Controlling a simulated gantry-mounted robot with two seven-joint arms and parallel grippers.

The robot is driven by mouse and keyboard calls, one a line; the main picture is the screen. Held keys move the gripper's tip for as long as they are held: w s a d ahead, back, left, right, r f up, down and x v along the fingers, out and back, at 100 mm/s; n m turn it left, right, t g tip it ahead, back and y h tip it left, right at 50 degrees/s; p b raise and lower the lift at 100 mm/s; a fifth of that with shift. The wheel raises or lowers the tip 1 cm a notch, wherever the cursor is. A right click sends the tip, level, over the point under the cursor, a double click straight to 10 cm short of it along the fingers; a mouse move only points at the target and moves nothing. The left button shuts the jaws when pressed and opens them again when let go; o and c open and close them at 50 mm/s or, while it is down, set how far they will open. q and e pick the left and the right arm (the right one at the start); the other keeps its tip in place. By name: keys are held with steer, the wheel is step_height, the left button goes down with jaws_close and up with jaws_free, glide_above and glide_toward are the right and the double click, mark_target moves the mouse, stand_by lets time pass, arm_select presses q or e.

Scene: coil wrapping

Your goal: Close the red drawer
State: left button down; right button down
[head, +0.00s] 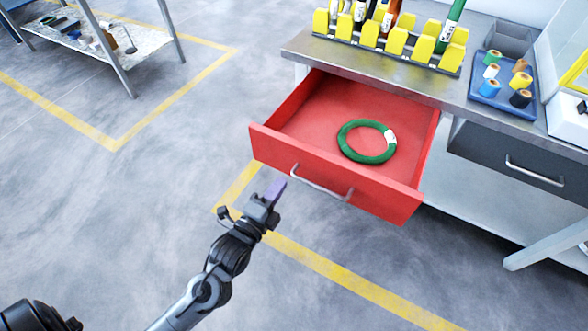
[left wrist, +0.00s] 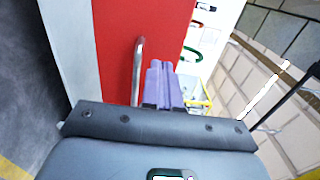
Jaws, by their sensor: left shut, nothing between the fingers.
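The red drawer (head: 335,178) is pulled out of the bench, with a curved metal handle (head: 320,184) on its front. A green coil (head: 367,142) with a white tag lies inside it. My left gripper (head: 275,190) is shut and empty, in front of the drawer's left part, near the left end of the handle. In the left wrist view, the purple fingers (left wrist: 163,82) are together beside the metal handle (left wrist: 138,70) and over the red drawer front (left wrist: 112,50). I cannot tell whether they touch it. My right gripper is not in view.
The metal bench top (head: 375,68) holds a rack of yellow holders (head: 396,42) and a blue tray (head: 500,92) with several spools. A grey drawer (head: 506,158) is shut at the right. A second table (head: 95,40) stands at the upper left. The floor left of the drawer is clear.

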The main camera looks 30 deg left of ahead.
mark_target(299, 157)
arm_select(q)
steer(key=w+b, duration=0.1)
steer(key=w, duration=0.1)
steer(key=w+b, duration=0.1)
steer(key=w, duration=0.1)
steer(key=w+b, duration=0.1)
steer(key=w, duration=0.1)
steer(key=shift+w+a+f, duration=0.1)
steer(key=shift+w+a, duration=0.05)
steer(key=shift+a, duration=0.2)
steer(key=shift+w+d+b, duration=0.15)
steer(key=shift+w+b, duration=0.2)
steer(key=shift+w, duration=0.3)
steer(key=shift+w, duration=0.1)
